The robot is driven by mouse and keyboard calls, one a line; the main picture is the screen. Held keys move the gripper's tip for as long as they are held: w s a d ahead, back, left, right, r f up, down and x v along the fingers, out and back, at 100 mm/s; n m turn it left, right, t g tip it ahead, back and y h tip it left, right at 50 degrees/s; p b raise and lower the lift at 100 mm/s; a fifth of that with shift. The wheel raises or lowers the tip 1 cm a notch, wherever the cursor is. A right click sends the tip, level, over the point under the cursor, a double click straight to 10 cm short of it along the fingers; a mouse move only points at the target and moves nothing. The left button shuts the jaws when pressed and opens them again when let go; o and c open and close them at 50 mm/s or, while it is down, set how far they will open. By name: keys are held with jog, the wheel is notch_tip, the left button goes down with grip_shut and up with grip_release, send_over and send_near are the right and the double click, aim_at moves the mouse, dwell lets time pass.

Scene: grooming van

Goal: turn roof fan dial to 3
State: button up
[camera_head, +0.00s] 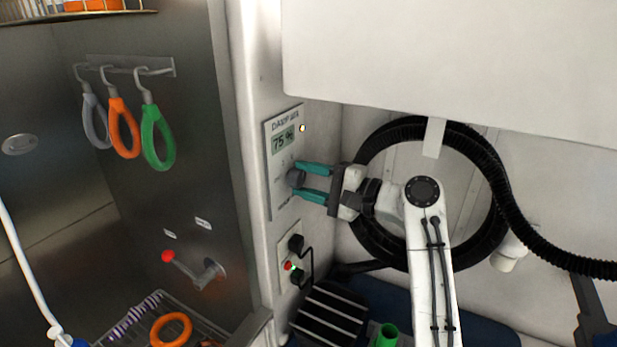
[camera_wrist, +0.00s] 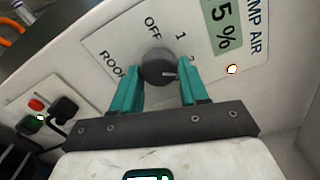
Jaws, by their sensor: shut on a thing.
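The dark round roof fan dial (camera_wrist: 158,66) sits on a white wall panel (camera_wrist: 103,42) lettered "ROO…", "OFF" and "1" in the wrist view. A numeral beyond "1" is partly covered by the right finger, and any others are hidden. A pale pointer mark on the dial faces right, toward that finger, past "1". My gripper (camera_wrist: 160,72) has its teal fingers on both sides of the dial, shut on it. In the head view the dial (camera_head: 295,178) also shows between the fingertips of my gripper (camera_head: 297,182).
A display (camera_head: 284,140) above the dial reads 75 %, beside a small lit lamp (camera_head: 302,128). Below are a socket plate with plugs (camera_head: 296,243) and a red button (camera_head: 288,266). A coiled black hose (camera_head: 490,160) hangs behind my arm. A red-knobbed lever (camera_head: 168,257) is left.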

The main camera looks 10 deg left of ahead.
jog(key=m, duration=0.4)
jog(key=shift+f+m, duration=0.15)
jog(key=shift+m, duration=2.15)
jog(key=shift+f, duration=0.1)
jog(key=o, duration=1)
jog(key=shift+o, duration=0.2)
jog(key=b+v, duration=0.3)
jog(key=v, duration=0.8)
